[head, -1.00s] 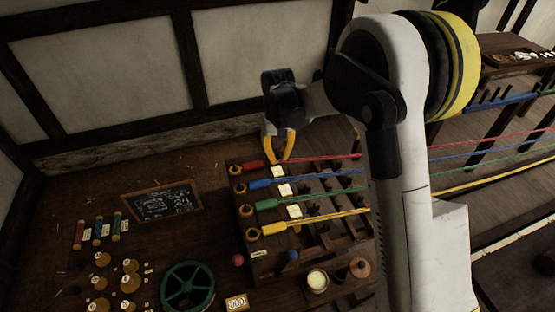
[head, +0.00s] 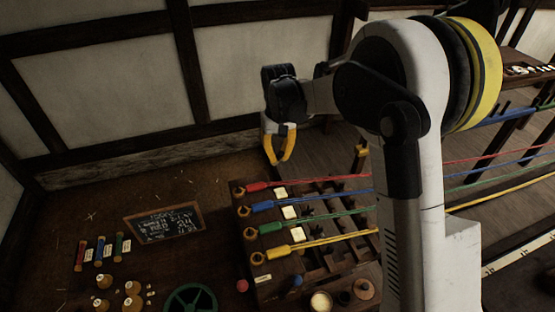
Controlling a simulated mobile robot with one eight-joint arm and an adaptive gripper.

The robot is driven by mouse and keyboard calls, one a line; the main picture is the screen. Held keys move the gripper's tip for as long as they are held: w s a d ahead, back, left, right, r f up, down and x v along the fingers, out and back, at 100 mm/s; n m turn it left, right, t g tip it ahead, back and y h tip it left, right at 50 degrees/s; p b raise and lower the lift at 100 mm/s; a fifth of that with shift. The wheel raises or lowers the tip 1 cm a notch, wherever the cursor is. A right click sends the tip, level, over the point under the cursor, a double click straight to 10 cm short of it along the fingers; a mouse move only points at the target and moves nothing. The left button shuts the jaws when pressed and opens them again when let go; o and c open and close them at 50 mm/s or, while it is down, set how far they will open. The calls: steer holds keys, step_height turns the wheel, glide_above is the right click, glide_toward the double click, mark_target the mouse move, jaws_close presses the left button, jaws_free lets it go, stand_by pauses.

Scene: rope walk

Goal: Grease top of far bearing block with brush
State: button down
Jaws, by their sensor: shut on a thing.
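My gripper (head: 280,160) hangs fingers down, behind and above the far end of the rack in the picture. Its yellow fingers come together at the tips. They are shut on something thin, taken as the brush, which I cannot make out. The wooden rack (head: 327,253) carries red, blue, green and yellow strands on brass-coloured fittings. I cannot tell which part is the far bearing block.
A chalkboard (head: 163,223) lies left of the rack. Coloured spools (head: 100,250), brass-like weights (head: 132,288) and a green wheel (head: 190,299) are at lower left. The taut strands (head: 460,183) run off to the right. A panelled wall stands behind.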

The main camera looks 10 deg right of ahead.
steer(key=shift+r+p, duration=0.35)
steer(key=shift+r, duration=0.65)
